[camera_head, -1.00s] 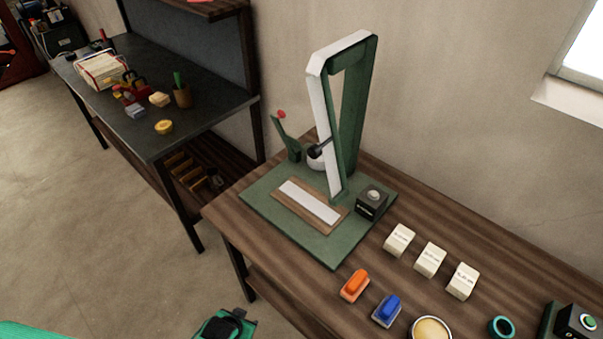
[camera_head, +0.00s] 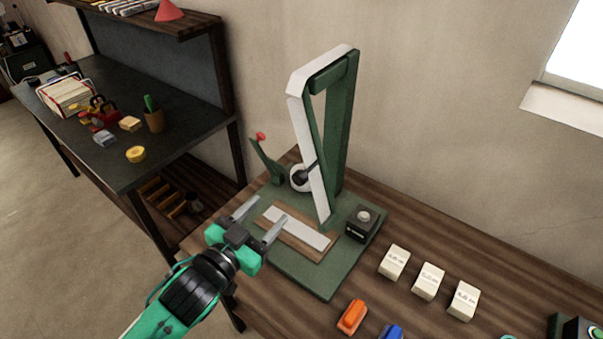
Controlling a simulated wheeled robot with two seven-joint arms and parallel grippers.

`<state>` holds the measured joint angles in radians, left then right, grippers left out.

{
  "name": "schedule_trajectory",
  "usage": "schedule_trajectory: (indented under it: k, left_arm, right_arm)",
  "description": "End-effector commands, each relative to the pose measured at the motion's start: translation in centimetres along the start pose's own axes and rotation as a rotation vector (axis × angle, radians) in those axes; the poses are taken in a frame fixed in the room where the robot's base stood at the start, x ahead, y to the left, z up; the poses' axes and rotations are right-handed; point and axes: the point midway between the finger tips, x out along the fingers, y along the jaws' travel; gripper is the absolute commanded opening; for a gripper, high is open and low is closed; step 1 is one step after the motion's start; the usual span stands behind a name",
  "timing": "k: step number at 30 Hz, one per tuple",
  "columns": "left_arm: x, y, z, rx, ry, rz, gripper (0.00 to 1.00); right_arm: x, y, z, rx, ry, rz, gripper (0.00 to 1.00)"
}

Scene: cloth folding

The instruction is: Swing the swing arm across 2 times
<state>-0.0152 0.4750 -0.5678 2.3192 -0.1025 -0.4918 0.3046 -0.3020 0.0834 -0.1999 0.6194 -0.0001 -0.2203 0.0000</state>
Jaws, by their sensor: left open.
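The swing arm (camera_head: 312,140), a long white bar bent at the top, leans on the green frame (camera_head: 342,130) of a press-like machine. Its lower end comes down near the back of the green base plate (camera_head: 315,282). A white round part with a dark handle (camera_head: 307,175) is beside the arm's lower half. A white strip on a wooden block (camera_head: 296,228) lies on the plate. My left gripper (camera_head: 265,216) is open and empty. It is at the plate's left front side, left of the swing arm and apart from it. My right gripper is out of view.
A small green lever with a red knob (camera_head: 262,137) stands at the plate's back left. A black button box (camera_head: 363,226) is at its right. White blocks (camera_head: 428,281), an orange piece (camera_head: 352,317) and a blue piece (camera_head: 391,332) lie on the wooden table. A dark workbench (camera_head: 185,128) stands at left.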

Motion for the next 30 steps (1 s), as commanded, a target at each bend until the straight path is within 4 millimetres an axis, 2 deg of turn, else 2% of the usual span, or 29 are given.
schedule_trajectory:
  k: [5,15,21,25,30]
  left_arm:
    - [1.5,0.1,-0.5,0.0,0.01,0.004,0.52]
    - [8.3,0.1,-0.7,0.0,0.007,0.003,0.52]
    - [11.6,0.1,-0.5,0.001,0.006,0.003,0.52]
    - [12.9,0.1,-0.4,0.001,0.005,0.003,0.52]
    - [13.7,0.1,-0.3,0.001,0.005,0.003,0.52]
  right_arm:
    - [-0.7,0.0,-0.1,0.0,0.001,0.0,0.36]
    - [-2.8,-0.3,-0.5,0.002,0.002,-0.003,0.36]
    - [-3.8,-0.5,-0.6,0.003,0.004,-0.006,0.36]
    - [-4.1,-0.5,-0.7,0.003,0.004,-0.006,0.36]
    - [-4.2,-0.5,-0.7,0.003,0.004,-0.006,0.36]
